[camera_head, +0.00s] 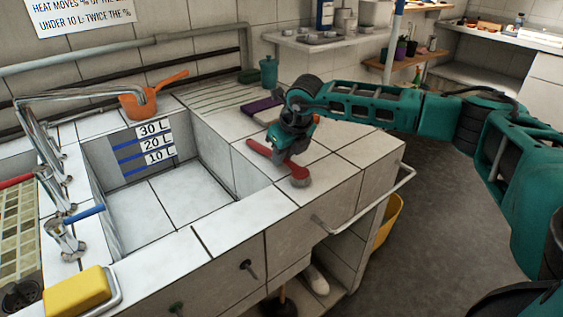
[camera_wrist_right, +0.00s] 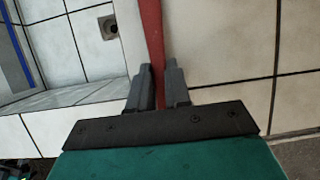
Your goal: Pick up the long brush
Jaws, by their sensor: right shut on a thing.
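In the right wrist view the red handle (camera_wrist_right: 152,32) runs between the two dark fingers of the right gripper (camera_wrist_right: 158,82). I cannot tell whether the brush touches the counter or is slightly above it. My left gripper is not in view.
The sunken basin (camera_head: 160,215) lies left of the brush. An orange pan (camera_head: 140,104) is at the back, a yellow sponge (camera_head: 77,291) front left. A metal rail (camera_head: 370,205) runs along the counter's right front.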

